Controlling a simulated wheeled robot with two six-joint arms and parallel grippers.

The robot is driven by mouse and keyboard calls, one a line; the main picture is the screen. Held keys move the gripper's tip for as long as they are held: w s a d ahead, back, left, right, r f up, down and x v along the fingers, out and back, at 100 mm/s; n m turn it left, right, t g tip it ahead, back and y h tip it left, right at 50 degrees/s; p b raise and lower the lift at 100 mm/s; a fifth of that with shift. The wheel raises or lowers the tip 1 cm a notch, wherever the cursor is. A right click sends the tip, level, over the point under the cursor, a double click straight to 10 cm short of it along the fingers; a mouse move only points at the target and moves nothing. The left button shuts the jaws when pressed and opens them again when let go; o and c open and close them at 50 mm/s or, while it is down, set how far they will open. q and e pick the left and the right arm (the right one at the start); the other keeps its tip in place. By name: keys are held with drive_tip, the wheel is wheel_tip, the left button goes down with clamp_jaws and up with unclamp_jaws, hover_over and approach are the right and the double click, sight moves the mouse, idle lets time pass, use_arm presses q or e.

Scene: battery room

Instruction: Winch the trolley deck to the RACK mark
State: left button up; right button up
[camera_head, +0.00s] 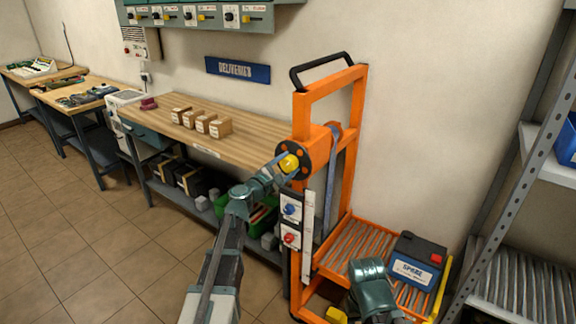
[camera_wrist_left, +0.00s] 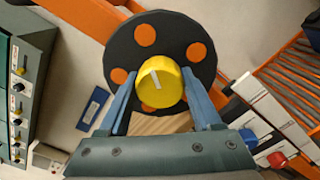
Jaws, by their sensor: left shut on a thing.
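The orange trolley (camera_head: 300,120) stands right of the workbench. Its dark winch wheel (camera_wrist_left: 190,30) with orange spots is on the mast. My left gripper (camera_wrist_left: 168,98) is shut on the wheel's yellow knob (camera_wrist_left: 160,85), one finger on each side; the knob also shows in the head view (camera_head: 289,163). The roller deck (camera_head: 352,245) is low on the trolley and bears a dark battery labelled SPARE (camera_head: 418,258). A pale scale strip (camera_head: 308,235) runs down the mast; its marks are too small to read. My right gripper (camera_head: 372,285) is in front of the deck, its fingers unclear.
A panel with a blue knob (camera_head: 291,209) and a red knob (camera_head: 290,239) is on the mast. A grey shelf rack (camera_head: 480,200) stands at the right. The tiled floor (camera_head: 90,245) at the left is clear.

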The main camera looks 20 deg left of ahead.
use_arm(q)
drive_tip(key=m, duration=0.4)
drive_tip(key=shift+m, duration=0.4)
drive_tip(key=m, duration=0.3)
drive_tip(key=shift+f+m, duration=0.1)
drive_tip(key=shift+m, duration=0.2)
drive_tip(key=m, duration=0.4)
drive_tip(key=shift+m, duration=0.3)
drive_tip(key=m, duration=0.3)
drive_tip(key=shift+m, duration=0.3)
drive_tip(key=m, duration=0.4)
drive_tip(key=shift+s, duration=0.1)
drive_tip(key=m, duration=0.8)
drive_tip(key=shift+m, duration=2.2)
